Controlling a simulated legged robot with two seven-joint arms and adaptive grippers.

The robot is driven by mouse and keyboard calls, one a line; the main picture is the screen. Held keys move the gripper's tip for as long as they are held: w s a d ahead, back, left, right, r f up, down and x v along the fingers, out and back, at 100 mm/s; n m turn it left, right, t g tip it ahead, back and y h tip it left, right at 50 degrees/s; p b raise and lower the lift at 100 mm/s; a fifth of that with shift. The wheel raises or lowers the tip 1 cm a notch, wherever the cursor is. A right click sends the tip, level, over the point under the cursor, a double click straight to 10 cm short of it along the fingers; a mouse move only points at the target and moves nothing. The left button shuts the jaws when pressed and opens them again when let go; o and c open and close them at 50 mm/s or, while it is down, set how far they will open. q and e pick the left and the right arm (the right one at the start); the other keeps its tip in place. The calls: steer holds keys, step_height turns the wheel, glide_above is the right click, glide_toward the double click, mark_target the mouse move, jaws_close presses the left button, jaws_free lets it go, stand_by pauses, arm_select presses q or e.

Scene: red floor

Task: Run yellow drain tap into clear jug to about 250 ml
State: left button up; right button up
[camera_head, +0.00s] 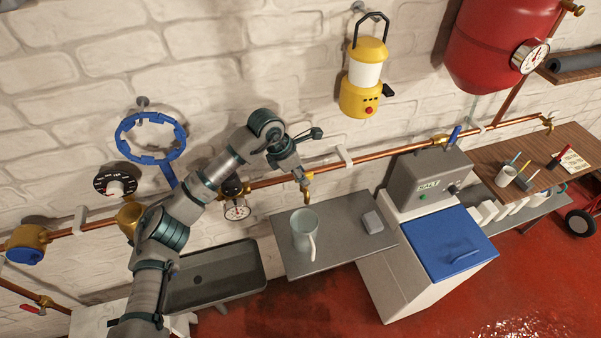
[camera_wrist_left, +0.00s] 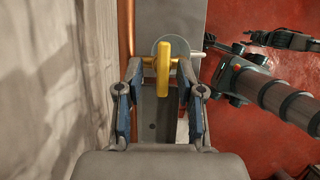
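The yellow drain tap (camera_head: 306,188) hangs from the copper pipe. The clear jug (camera_head: 304,236) stands upright on a grey shelf (camera_head: 345,238), close below the tap, with its handle facing the front. I cannot tell a water level in it. My left gripper (camera_head: 304,157) is just above the tap. In the left wrist view my left gripper (camera_wrist_left: 161,72) is open, its fingers on either side of the yellow tap lever (camera_wrist_left: 163,68) with gaps beside it. The jug's round rim (camera_wrist_left: 182,43) shows behind the lever. My right arm shows at the right of that view; its finger state is unclear.
A small grey block (camera_head: 373,222) lies on the shelf right of the jug. A grey trough (camera_head: 215,274) is to the left. A pressure gauge (camera_head: 237,210) and a blue ring (camera_head: 150,137) are near my left arm. The SALT unit (camera_head: 428,180) stands at the right.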

arm_select(q)
steer(key=shift+c, duration=1.2)
steer(key=shift+d, duration=0.1)
steer(key=c, duration=0.4)
steer(key=shift+s+d, duration=0.1)
jaws_close()
steer(key=shift+r, duration=0.1)
